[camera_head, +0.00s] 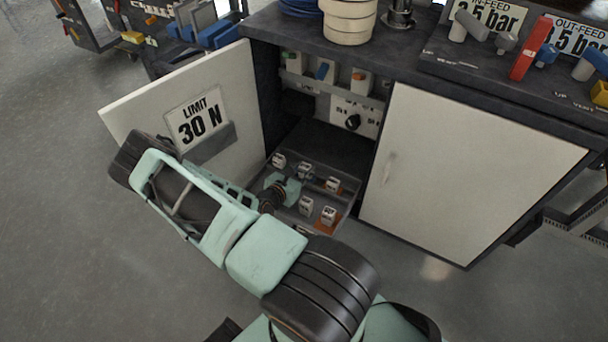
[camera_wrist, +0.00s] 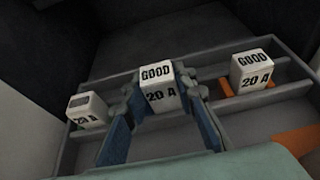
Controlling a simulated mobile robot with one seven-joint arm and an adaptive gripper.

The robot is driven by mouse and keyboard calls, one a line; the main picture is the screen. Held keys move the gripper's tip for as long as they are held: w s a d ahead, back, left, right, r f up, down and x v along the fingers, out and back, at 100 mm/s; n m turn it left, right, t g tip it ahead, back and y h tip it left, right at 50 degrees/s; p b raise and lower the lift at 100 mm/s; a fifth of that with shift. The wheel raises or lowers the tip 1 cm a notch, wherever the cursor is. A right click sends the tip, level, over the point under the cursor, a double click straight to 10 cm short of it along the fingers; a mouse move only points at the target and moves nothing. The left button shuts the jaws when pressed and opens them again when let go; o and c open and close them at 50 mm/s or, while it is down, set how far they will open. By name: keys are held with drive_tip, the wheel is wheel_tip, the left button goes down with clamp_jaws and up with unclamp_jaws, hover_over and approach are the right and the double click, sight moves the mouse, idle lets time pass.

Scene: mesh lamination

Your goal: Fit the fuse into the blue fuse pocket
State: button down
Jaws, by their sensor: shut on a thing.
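My gripper (camera_wrist: 158,100) is shut on a white fuse (camera_wrist: 157,80) marked GOOD 20 A, one finger on each side of it. The fuse sits upright at the middle of the tray's far row; I cannot tell whether it touches the tray floor. In the head view the held fuse (camera_head: 304,169) is small and partly hidden by my gripper (camera_head: 298,178). On the panel at the back of the cabinet, a blue part (camera_head: 325,70) shows on the middle unit, between greenish and orange ones. I cannot tell whether it is the blue pocket.
The grey tray (camera_wrist: 215,118) holds other fuses: one at left (camera_wrist: 88,110), one in an orange pocket at right (camera_wrist: 250,72), and more in the near row (camera_head: 328,215). The open door (camera_head: 235,80), with its 30 N limit sign, stands close to my arm. A closed door (camera_head: 460,165) is at right.

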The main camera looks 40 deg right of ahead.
drive_tip(key=shift+s+a+f, duration=0.1)
drive_tip(key=shift+a+f, duration=0.1)
drive_tip(key=shift+f, duration=0.3)
drive_tip(key=c, duration=1.6)
unclamp_jaws()
drive_tip(key=shift+r, duration=0.1)
drive_tip(key=shift+r, duration=0.1)
drive_tip(key=p+v, duration=0.3)
drive_tip(key=v, duration=0.9)
drive_tip(key=shift+p, duration=0.35)
drive_tip(key=shift+d, duration=0.1)
